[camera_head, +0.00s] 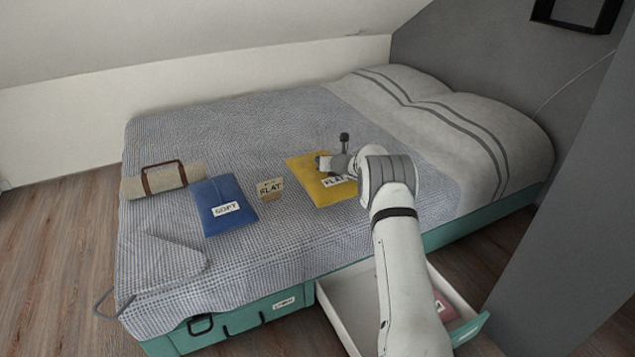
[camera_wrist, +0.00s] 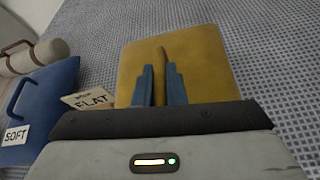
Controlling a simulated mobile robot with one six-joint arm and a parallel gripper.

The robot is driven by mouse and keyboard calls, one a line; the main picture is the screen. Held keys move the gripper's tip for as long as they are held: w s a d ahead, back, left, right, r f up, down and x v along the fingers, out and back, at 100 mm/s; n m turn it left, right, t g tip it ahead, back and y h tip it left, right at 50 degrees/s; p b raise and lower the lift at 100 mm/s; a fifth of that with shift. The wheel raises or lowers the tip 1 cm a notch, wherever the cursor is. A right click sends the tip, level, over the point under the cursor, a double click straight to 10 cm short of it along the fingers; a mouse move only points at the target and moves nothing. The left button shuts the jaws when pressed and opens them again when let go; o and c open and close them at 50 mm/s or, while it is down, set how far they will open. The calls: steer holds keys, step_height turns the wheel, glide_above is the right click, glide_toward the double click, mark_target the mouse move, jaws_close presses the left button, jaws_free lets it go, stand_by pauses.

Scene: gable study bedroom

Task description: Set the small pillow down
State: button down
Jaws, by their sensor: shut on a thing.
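The small pillow is most likely the yellow, flat, square piece (camera_head: 308,182) on the bed's checked cover; part of its label shows beside my arm. It also shows in the wrist view (camera_wrist: 205,65). My gripper (camera_head: 323,164) is over it and shut on a raised yellow strip between the two blue-grey fingers, seen in the wrist view (camera_wrist: 160,82). The yellow piece looks level and at or just above the cover; I cannot tell if it touches. My arm hides its right part.
A "FLAT" card (camera_head: 270,188) stands left of the yellow piece. Beyond it lie a blue "SOFT" piece (camera_head: 222,200) and a beige roll with a brown strap (camera_head: 150,182). Large pillows (camera_head: 460,125) fill the bed's head. An open drawer (camera_head: 345,310) juts out below.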

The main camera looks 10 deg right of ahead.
steer(key=shift+f+b, duration=0.9)
steer(key=shift+f, duration=1.7)
steer(key=shift+f, duration=0.2)
steer(key=c, duration=1.5)
jaws_free()
steer(key=shift+r, duration=0.1)
